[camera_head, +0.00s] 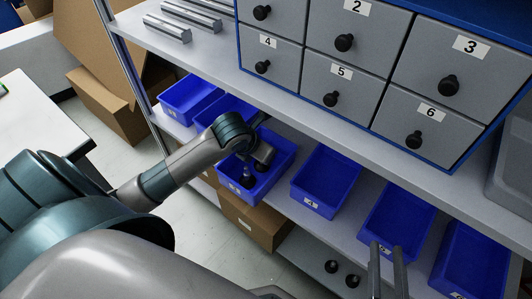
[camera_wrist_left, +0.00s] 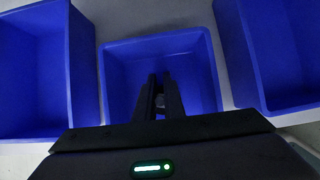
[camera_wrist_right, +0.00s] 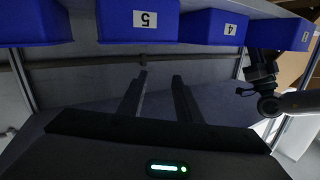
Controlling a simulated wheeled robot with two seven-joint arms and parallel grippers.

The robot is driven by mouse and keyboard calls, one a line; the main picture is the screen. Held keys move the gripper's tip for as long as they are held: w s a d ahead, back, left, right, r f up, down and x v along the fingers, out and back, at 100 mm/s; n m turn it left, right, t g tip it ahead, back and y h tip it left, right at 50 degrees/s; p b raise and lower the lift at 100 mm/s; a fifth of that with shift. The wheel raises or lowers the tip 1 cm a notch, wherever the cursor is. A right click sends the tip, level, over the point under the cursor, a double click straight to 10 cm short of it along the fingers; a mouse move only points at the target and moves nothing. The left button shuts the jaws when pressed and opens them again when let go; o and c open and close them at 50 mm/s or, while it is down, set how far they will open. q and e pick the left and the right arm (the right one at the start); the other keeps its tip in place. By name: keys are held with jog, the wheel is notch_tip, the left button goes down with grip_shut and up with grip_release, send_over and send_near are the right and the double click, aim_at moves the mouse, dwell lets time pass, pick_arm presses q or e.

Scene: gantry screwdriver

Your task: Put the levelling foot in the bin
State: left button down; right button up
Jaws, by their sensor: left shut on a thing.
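My left gripper (camera_wrist_left: 160,80) reaches into a blue bin (camera_head: 284,160) on the middle shelf, left of the bin labelled 4. Its fingers are close together in the left wrist view, with a small grey part of the levelling foot (camera_wrist_left: 160,101) between them. The same bin (camera_wrist_left: 207,62) surrounds the fingers in the left wrist view. My right gripper (camera_head: 386,262) is open and empty, low in front of the shelves.
More blue bins stand on both sides, including the bin labelled 4 (camera_head: 326,180) and one to its right (camera_head: 398,216). Dark round-based pieces (camera_head: 331,266) stand on the lower shelf. A numbered drawer cabinet (camera_head: 375,60) and metal bars (camera_head: 167,28) are on the shelf above.

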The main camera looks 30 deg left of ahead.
aim_at(258, 168)
pick_arm(q)
jog(key=c, duration=1.9)
grip_release()
pick_arm(e)
jog(key=shift+r, duration=0.1)
pick_arm(q)
jog(key=shift+o, duration=0.2)
